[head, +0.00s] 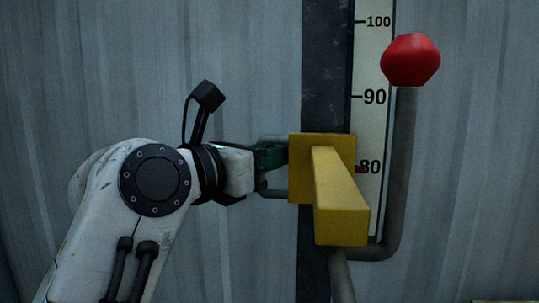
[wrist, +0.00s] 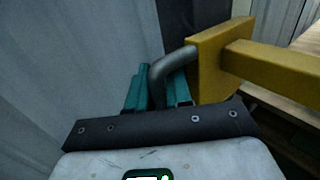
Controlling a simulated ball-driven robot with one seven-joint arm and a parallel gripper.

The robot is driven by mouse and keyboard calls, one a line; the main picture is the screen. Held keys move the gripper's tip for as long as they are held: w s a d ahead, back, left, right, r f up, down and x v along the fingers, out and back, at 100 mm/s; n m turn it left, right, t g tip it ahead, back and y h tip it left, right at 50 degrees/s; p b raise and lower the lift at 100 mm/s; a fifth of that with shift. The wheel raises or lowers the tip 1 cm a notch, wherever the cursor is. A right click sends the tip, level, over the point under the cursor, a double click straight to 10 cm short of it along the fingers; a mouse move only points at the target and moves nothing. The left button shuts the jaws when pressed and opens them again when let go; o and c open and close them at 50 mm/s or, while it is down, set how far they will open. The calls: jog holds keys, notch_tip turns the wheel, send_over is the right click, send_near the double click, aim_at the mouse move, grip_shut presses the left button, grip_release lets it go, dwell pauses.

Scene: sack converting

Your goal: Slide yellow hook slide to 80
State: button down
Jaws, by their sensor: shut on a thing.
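The yellow hook slide (head: 340,200) sits on a dark vertical rail (head: 326,60) in the head view, its arm jutting toward me. A small red pointer (head: 360,170) at its right edge lies level with the 80 on the scale (head: 372,120), or very slightly below the number's middle. My gripper (head: 272,155) is at the slide's left side. In the wrist view, my gripper's teal fingers (wrist: 158,92) are shut on the grey bent handle (wrist: 172,64) that joins the slide's yellow plate (wrist: 208,65). The head view partly hides the fingers.
A grey bent lever (head: 404,160) with a red knob (head: 410,60) stands just right of the scale. Another grey bar (head: 342,275) shows below the slide. A grey corrugated wall is behind. The rail above the slide is clear.

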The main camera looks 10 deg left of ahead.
jog(key=c, duration=1.4)
grip_release()
jog(key=shift+f, duration=0.4)
jog(key=shift+r, duration=0.1)
jog(key=v, duration=1.1)
